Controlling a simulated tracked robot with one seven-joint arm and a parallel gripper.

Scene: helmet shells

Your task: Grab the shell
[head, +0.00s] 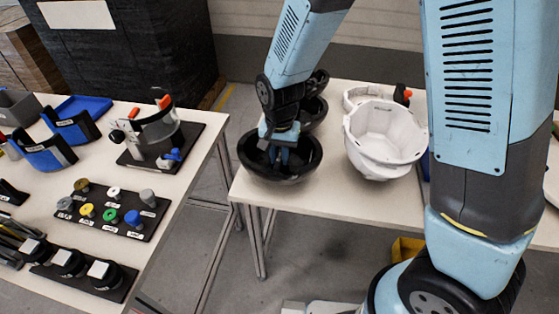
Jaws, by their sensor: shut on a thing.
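A black shell (262,168), open side up like a bowl, sits at the front left corner of the right table. My gripper (281,158) points down into it and is shut on it; the fingertips are partly hidden inside the dark bowl. Behind it stand more black shells (314,112), partly hidden by my arm. A white shell (384,138) lies to the right of my gripper, apart from it, with a white band part behind it.
The right table (310,200) has bare surface along its front edge. A gap separates the tables. A yellow bin (406,249) is below.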

